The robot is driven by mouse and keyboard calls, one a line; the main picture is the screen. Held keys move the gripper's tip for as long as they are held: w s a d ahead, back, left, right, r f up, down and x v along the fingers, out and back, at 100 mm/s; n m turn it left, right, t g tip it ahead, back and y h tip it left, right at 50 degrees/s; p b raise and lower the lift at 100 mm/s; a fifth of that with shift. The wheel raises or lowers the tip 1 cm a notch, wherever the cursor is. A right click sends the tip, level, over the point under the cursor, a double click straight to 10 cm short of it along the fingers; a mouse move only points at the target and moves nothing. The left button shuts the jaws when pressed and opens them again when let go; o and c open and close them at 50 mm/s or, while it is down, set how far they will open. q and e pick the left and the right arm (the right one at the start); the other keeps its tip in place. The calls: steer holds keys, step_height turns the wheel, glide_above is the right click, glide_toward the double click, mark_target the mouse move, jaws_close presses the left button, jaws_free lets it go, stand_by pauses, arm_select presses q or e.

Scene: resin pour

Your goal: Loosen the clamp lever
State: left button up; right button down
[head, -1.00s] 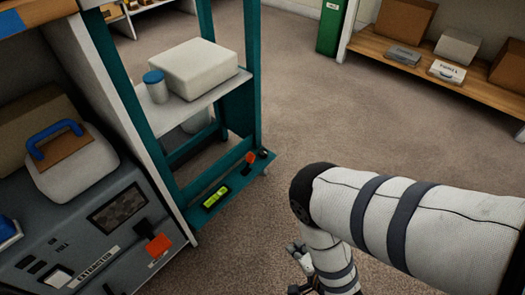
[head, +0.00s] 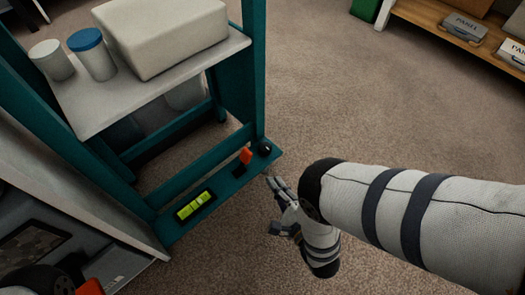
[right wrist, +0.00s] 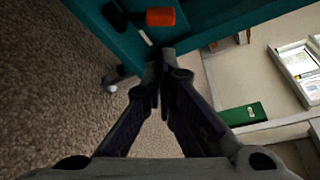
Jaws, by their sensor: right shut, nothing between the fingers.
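A clamp lever with an orange handle (head: 245,156) sits on the teal rail (head: 228,178) at the foot of the cart, beside a black knob (head: 264,147). The orange handle also shows at the top of the right wrist view (right wrist: 160,17). My right gripper (head: 273,183) is just right of the rail, apart from the lever. Its fingers are shut and empty, with the tips together in the right wrist view (right wrist: 160,76). My left gripper is out of view.
A yellow-green level (head: 195,205) lies on the rail. The shelf above (head: 105,105) holds a white block (head: 165,40), a blue-lidded jar (head: 92,58) and a white jar (head: 51,60). A grey machine with an orange handle (head: 90,287) stands lower left. Carpet to the right is free.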

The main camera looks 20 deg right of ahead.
mark_target(244, 161)
steer(key=shift+a+r, duration=0.1)
steer(key=w+b, duration=0.1)
steer(key=w, duration=0.2)
steer(key=w+f+b, duration=0.1)
steer(key=w+b, duration=0.1)
steer(key=w, duration=0.1)
steer(key=w+b, duration=0.1)
steer(key=w, duration=0.2)
steer(key=shift+w+a+f+b, duration=0.25)
steer(key=shift+w+f+b, duration=0.05)
steer(key=shift+w+f, duration=0.1)
